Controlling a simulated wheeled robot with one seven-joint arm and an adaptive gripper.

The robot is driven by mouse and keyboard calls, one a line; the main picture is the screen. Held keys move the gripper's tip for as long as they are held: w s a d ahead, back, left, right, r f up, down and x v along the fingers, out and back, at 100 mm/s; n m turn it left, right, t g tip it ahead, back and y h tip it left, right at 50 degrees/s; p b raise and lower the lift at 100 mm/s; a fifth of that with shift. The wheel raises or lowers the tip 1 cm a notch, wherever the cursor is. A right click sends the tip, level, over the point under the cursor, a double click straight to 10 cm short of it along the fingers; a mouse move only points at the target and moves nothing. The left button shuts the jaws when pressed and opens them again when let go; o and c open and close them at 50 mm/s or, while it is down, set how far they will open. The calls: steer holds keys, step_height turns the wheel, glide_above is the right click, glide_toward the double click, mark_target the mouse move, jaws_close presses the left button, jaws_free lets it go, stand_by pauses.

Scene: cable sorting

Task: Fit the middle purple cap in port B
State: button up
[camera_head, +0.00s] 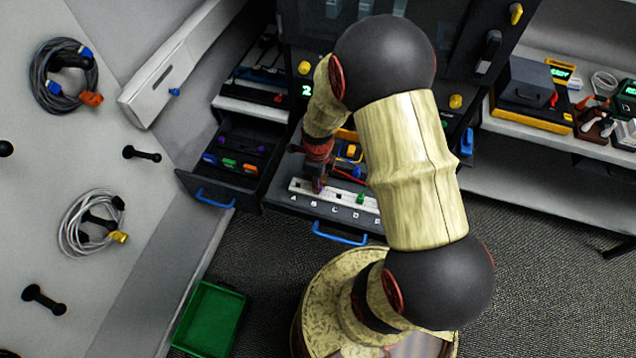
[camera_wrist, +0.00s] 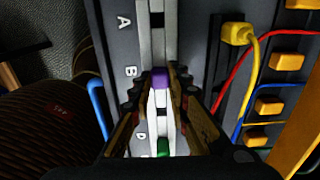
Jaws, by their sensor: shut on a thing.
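The purple cap (camera_wrist: 161,79) is held between the two fingertips of my gripper (camera_wrist: 160,90) in the wrist view. It is over the white port strip (camera_wrist: 157,45), level with the letter B. Whether it is seated in the port or just above it, I cannot tell. In the head view my gripper (camera_head: 318,178) points down at the strip (camera_head: 300,187) near B, and the cap (camera_head: 318,187) shows as a small purple patch at its tips. A green cap (camera_wrist: 163,147) sits on the same strip near D; it also shows in the head view (camera_head: 360,198).
An open drawer (camera_head: 218,190) left of the strip holds blue, green and orange caps. A yellow plug (camera_wrist: 236,33) with cables lies beside the strip. A green bin (camera_head: 210,318) stands on the floor. Coiled cables (camera_head: 62,75) hang on the left wall.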

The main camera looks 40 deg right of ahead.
stand_by(0.3)
steer(key=o, duration=0.8)
steer(key=o, duration=0.4)
steer(key=shift+o, duration=1)
steer(key=shift+r, duration=0.15)
steer(key=shift+r+p, duration=2.65)
steer(key=shift+r, duration=0.75)
